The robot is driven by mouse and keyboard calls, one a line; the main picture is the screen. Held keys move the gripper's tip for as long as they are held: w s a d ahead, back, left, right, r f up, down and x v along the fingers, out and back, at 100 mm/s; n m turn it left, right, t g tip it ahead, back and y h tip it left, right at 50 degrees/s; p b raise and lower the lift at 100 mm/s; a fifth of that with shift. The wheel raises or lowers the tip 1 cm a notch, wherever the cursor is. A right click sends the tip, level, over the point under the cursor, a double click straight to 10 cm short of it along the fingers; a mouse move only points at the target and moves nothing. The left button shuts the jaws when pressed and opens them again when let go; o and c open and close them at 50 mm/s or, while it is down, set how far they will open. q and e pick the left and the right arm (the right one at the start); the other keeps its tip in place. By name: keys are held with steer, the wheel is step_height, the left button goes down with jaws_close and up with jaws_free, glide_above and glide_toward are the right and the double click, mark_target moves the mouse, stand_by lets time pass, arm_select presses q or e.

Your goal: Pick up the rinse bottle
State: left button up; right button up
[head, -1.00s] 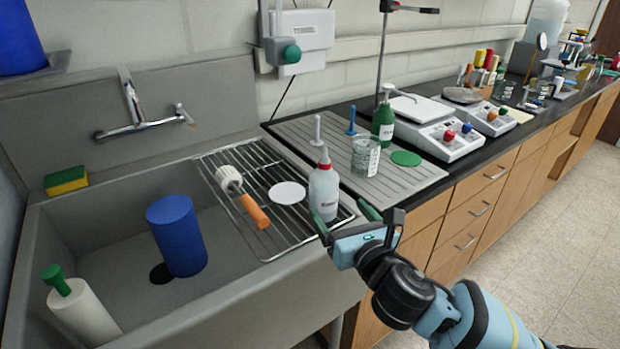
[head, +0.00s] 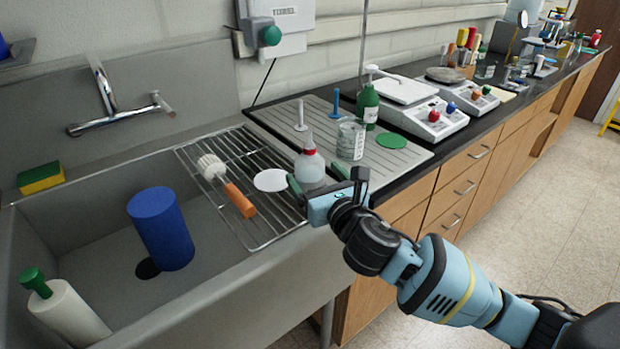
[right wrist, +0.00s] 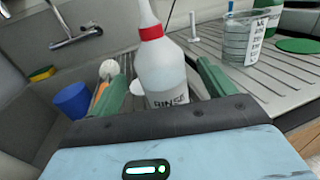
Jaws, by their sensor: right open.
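The rinse bottle (head: 309,168) is a translucent white squeeze bottle with a red collar and a white nozzle. It stands upright at the right end of the wire rack in the head view. In the right wrist view the bottle (right wrist: 163,70) shows its "RINSE" label and stands between the two green fingers. My right gripper (head: 316,184) is open, with one finger on each side of the bottle's body. The bottle's lower part is hidden behind the gripper. I cannot tell whether the fingers touch it. My left gripper is not in view.
The wire rack (head: 262,226) also holds a brush (head: 228,186) and a white disc (head: 270,180). A beaker (head: 351,140) and a green bottle (head: 367,106) stand close behind on the ridged drainboard (head: 290,112). The sink holds a blue cylinder (head: 161,229).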

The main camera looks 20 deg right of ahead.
mark_target(312, 157)
steer(key=w, duration=0.3)
steer(key=shift+w+a, duration=0.2)
steer(key=shift+w, duration=0.1)
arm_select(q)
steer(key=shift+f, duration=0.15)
arm_select(e)
steer(key=c, duration=1.2)
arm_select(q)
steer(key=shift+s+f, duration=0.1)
arm_select(e)
steer(key=shift+r, duration=0.55)
steer(key=r, duration=0.1)
steer(key=r+p, duration=0.1)
steer(key=shift+s+r, duration=0.35)
steer(key=shift+s, duration=0.05)
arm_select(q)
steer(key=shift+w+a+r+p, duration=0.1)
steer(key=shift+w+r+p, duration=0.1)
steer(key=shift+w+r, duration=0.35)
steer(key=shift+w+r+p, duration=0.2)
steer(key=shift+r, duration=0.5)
arm_select(e)
steer(key=s+a+r, duration=0.1)
steer(key=s+a, duration=0.1)
steer(key=s, duration=1.3)
